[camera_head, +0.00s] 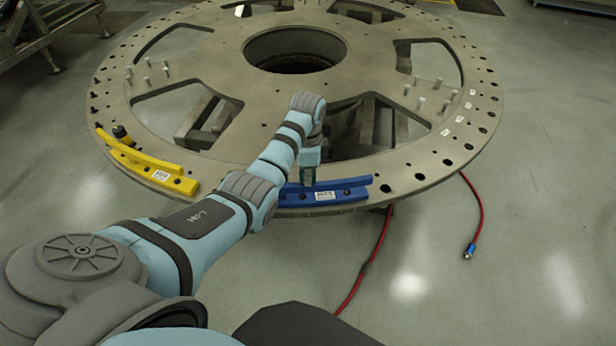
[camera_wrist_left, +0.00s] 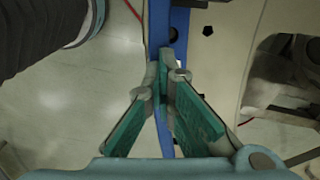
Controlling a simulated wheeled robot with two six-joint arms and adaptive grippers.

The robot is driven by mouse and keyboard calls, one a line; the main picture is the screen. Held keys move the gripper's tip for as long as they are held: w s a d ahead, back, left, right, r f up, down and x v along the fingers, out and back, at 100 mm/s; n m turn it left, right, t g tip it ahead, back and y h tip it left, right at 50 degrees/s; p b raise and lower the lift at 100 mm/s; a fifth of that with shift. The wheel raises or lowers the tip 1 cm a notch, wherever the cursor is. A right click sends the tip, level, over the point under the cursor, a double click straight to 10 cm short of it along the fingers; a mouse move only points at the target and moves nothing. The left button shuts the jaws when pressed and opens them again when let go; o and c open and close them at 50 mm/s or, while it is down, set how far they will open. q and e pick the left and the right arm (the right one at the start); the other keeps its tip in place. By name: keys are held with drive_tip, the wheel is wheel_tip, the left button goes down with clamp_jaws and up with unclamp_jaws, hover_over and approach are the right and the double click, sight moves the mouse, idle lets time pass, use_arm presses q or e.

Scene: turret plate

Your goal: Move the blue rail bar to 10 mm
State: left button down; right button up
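The blue rail bar (camera_head: 349,194) lies along the near rim of the round metal plate, with a white label and dark holes on its front face. My left gripper (camera_head: 309,180) points down at the bar's middle and covers part of it. In the left wrist view the blue bar (camera_wrist_left: 179,25) runs up the picture, beyond and between my gripper's green-padded fingers (camera_wrist_left: 165,75). The fingertips come close together over the bar; whether they press on it cannot be told. My right gripper is not in view.
The turret plate (camera_head: 410,165) has large cut-outs, a central opening, rim holes and upright pins. A yellow rail bar (camera_head: 150,172) lies on its near left rim. A red cable (camera_head: 481,210) hangs at the right and ends on the floor (camera_head: 540,250), which is clear there.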

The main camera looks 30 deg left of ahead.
use_arm(q)
drive_tip(key=shift+s+r, duration=0.15)
drive_tip(key=shift+r+p, duration=0.25)
drive_tip(key=shift+p, duration=0.15)
drive_tip(key=shift+r, duration=0.7)
idle(1.9)
drive_tip(key=c, duration=2.3)
unclamp_jaws()
drive_tip(key=o, duration=0.6)
